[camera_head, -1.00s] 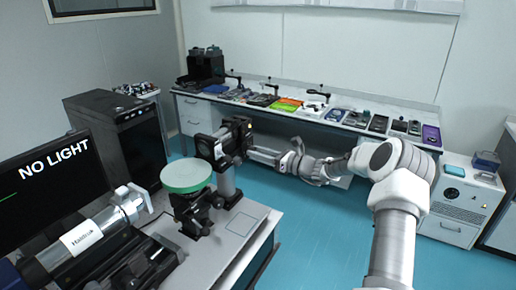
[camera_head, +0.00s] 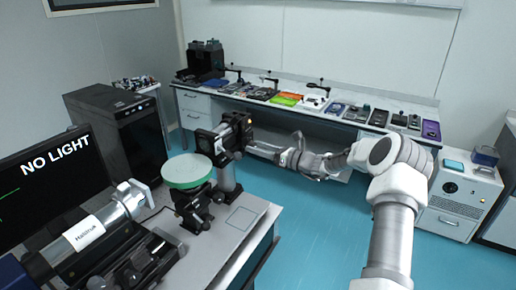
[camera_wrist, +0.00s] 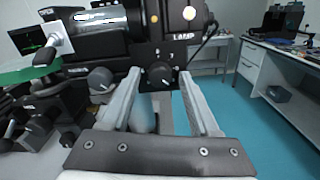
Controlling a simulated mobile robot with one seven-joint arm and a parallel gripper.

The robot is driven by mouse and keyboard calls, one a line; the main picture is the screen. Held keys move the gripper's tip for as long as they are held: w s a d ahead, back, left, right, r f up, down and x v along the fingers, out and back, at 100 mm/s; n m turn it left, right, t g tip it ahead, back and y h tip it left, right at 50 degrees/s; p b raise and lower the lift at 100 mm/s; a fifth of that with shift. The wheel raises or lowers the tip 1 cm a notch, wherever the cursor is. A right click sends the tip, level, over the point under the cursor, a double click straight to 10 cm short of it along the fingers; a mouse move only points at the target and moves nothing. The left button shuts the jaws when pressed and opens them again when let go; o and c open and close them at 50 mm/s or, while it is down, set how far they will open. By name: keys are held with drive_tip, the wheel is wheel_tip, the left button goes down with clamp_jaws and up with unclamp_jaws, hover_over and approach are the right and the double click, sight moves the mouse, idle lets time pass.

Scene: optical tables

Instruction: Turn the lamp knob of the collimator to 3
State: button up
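The collimator (camera_head: 228,137) is a black unit on a post at the near bench's far end. In the wrist view its black body (camera_wrist: 110,45) fills the upper middle, with a "LAMP" label at its right end. The lamp knob (camera_wrist: 160,74) is a dark round knob below that label, with small numerals around it. Its exact setting is too small to read. My gripper (camera_wrist: 159,80) is open, one finger on each side of the lamp knob; I cannot tell whether they touch it. In the head view my gripper (camera_head: 253,146) reaches the collimator from the right.
Another dark knob (camera_wrist: 100,79) sits left of the lamp knob. A green round plate (camera_head: 187,171) and a grey-white telescope tube (camera_head: 95,228) stand on the near bench. A monitor (camera_head: 45,185) reads "NO LIGHT". Blue floor lies open to the right.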

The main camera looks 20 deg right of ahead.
idle(0.3)
drive_tip(key=b+v, duration=0.2)
drive_tip(key=v, duration=1.5)
drive_tip(key=shift+d, duration=0.2)
drive_tip(key=shift+s, duration=0.1)
